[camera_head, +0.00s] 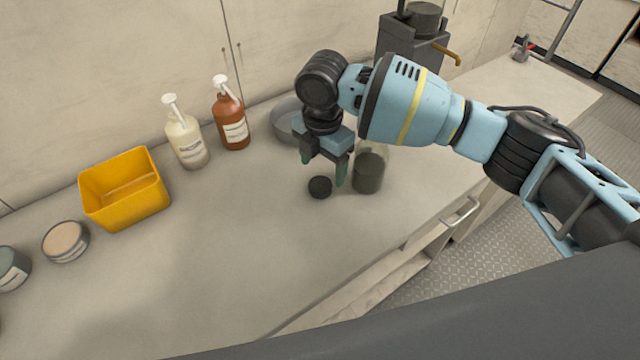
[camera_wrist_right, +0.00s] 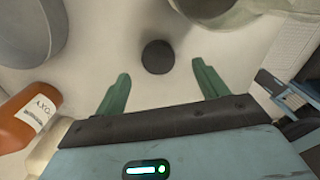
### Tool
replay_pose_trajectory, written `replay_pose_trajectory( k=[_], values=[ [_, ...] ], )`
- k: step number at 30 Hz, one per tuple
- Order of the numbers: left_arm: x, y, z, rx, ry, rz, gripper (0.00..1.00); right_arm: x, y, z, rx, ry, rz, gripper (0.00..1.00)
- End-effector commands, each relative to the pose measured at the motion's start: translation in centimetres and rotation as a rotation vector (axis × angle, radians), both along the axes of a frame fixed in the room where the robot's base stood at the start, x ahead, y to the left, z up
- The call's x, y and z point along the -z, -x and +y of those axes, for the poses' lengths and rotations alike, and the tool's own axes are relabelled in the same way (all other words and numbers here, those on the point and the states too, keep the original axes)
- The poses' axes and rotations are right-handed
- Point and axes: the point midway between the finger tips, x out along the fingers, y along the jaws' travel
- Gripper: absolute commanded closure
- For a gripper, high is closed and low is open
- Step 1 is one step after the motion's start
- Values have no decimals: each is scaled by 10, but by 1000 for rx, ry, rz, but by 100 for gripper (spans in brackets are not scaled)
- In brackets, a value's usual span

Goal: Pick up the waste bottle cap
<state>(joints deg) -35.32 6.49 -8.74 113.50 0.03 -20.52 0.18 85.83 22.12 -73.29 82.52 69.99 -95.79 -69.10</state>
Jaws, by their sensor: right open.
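The waste bottle cap, a small dark round cap (camera_head: 320,187), lies on the light worktop. It also shows in the right wrist view (camera_wrist_right: 158,57), just beyond the fingertips and roughly between their lines. My right gripper (camera_head: 323,172) is open and empty, its green fingers pointing down above the worktop near the cap. Its two fingers also show apart in the right wrist view (camera_wrist_right: 160,72). The fingers do not visibly touch the cap. My left gripper is not in view.
A jar with dark contents (camera_head: 370,170) stands close right of the cap. A grey bowl (camera_head: 286,122), an amber pump bottle (camera_head: 230,118) and a cream pump bottle (camera_head: 186,140) stand behind. A yellow bin (camera_head: 128,205) is at left. The worktop in front is clear.

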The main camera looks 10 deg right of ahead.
Motion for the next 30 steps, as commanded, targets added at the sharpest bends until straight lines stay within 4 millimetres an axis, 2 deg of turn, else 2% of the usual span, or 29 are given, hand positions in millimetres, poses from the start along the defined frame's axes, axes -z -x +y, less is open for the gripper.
replay_pose_trajectory(
  k=[5,15,23,25,30],
  values=[
    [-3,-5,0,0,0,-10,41,6,0,1,1,-1,-1,28],
    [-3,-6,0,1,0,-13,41,48,-1,3,1,-1,-1,28],
    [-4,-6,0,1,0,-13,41,51,-1,3,1,-1,-2,28],
    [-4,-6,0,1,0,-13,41,51,-1,3,1,-1,-2,33],
    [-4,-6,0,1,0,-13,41,51,-1,3,1,-1,-2,55]
  ],
)
